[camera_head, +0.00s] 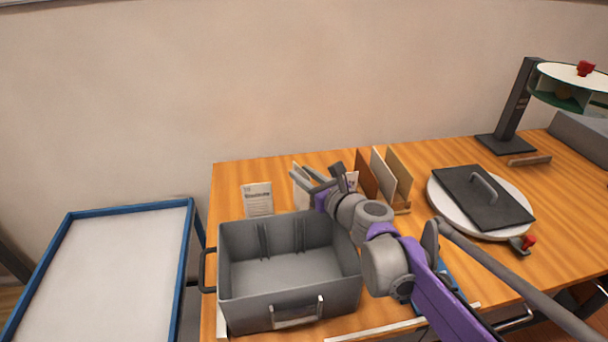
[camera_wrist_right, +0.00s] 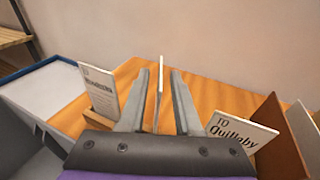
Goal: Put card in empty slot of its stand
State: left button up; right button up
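My right gripper (camera_head: 303,173) reaches over the back rim of the grey bin. In the right wrist view its two fingers (camera_wrist_right: 159,73) are spread, with a thin white card (camera_wrist_right: 159,92) seen edge-on between them and a gap on each side. In the head view this card (camera_head: 299,190) stands upright, partly behind the gripper. Another printed card (camera_head: 258,198) stands at left; the right wrist view shows it (camera_wrist_right: 100,92) in a wooden base (camera_wrist_right: 97,123). A "TO Quillaby" card (camera_wrist_right: 236,132) leans at right, beside a brown panel. An empty slot cannot be made out. My left gripper is out of view.
The grey bin (camera_head: 235,290) stands in front of the cards. Upright brown and white panels (camera_head: 398,175) stand right of the gripper. A round white plate with a dark handled board (camera_head: 482,197) lies further right. A blue-framed white table (camera_head: 105,270) is at left.

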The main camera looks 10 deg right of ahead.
jog(key=shift+r, duration=0.2)
jog(key=p+v, duration=0.1)
jog(key=v, duration=1.1)
jog(key=shift+r+p, duration=0.3)
jog(key=shift+r, duration=0.1)
